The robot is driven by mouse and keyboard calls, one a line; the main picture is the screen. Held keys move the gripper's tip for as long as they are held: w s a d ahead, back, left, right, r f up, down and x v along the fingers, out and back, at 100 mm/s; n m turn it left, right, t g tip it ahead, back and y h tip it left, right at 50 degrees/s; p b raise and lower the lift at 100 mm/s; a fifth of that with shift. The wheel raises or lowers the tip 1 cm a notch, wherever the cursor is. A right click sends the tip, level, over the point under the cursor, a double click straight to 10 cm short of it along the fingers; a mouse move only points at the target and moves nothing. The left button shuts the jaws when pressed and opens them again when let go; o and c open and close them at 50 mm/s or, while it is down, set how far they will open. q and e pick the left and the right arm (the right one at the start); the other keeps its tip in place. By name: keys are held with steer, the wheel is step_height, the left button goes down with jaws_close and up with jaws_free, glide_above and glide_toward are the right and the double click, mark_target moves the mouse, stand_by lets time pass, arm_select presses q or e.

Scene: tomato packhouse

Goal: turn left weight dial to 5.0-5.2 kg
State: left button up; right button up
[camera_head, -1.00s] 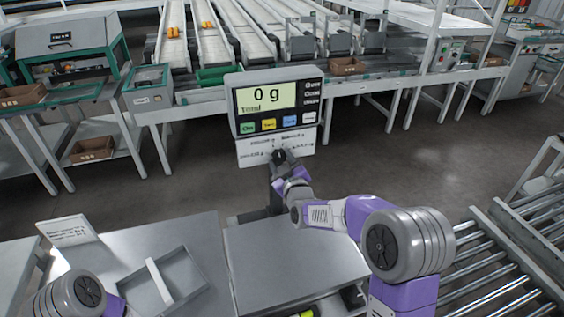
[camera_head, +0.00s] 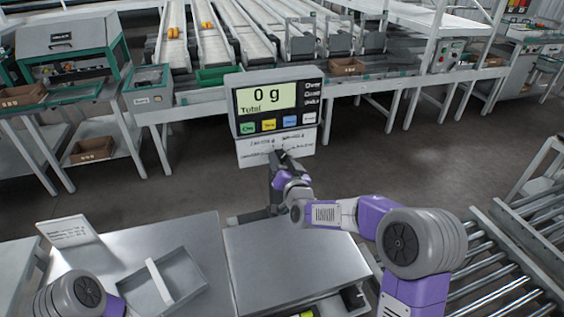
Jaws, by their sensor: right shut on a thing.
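The scale's display unit (camera_head: 265,100) stands at the middle and reads 0 g. Below it is a white panel (camera_head: 304,146) with small printed markings that I cannot read. My right gripper (camera_head: 278,154) is at the front of this panel, left of its middle, and is shut on a dial there. The gripper hides the dial, so its pointer and setting do not show. My left gripper is out of view; only part of my left arm shows at the lower left.
A bare metal scale platform (camera_head: 290,262) lies in front of the display. A grey tray (camera_head: 165,285) with a divider and a tilted printed card (camera_head: 68,232) are on the table to the left. A roller conveyor (camera_head: 500,270) runs at the right. Sorting lanes stand behind.

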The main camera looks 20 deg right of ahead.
steer(key=m, duration=0.6)
steer(key=shift+m, duration=0.3)
stand_by(0.5)
steer(key=o, duration=1)
steer(key=shift+o, duration=0.2)
steer(key=shift+s, duration=0.1)
steer(key=s+p, duration=0.1)
steer(key=s, duration=0.6)
steer(key=shift+s, duration=0.2)
steer(key=shift+d, duration=0.1)
